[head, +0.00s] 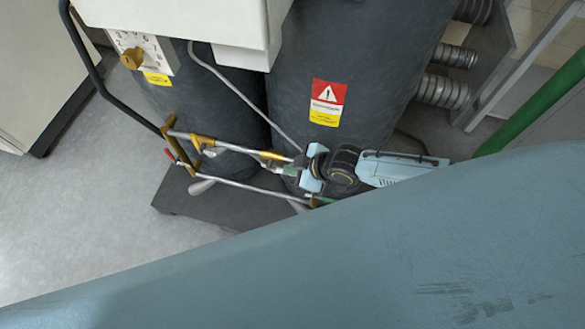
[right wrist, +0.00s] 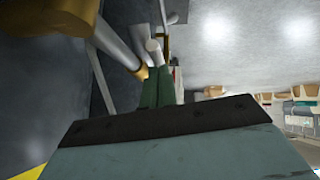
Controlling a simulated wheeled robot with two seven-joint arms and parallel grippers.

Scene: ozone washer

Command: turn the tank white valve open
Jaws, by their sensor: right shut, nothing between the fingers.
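The two dark grey tanks (head: 345,70) stand side by side, with metal pipes and brass fittings (head: 202,140) running low across their front. Pale, whitish lever-like handles show by the lower pipe, one at the left (head: 202,187); I cannot tell for sure which is the tank white valve, or its turn position. My right gripper (head: 283,171) reaches in from the right at the pipes, fingers pointing left. In the right wrist view its green fingers (right wrist: 158,78) are together and empty, with a whitish rod end (right wrist: 154,46) close beyond the tips. Contact is unclear. My left gripper is out of view.
A dark base (head: 185,200) lies under the tanks. Ribbed hoses (head: 442,90) and a green pipe (head: 530,108) are at right. Left floor is clear.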

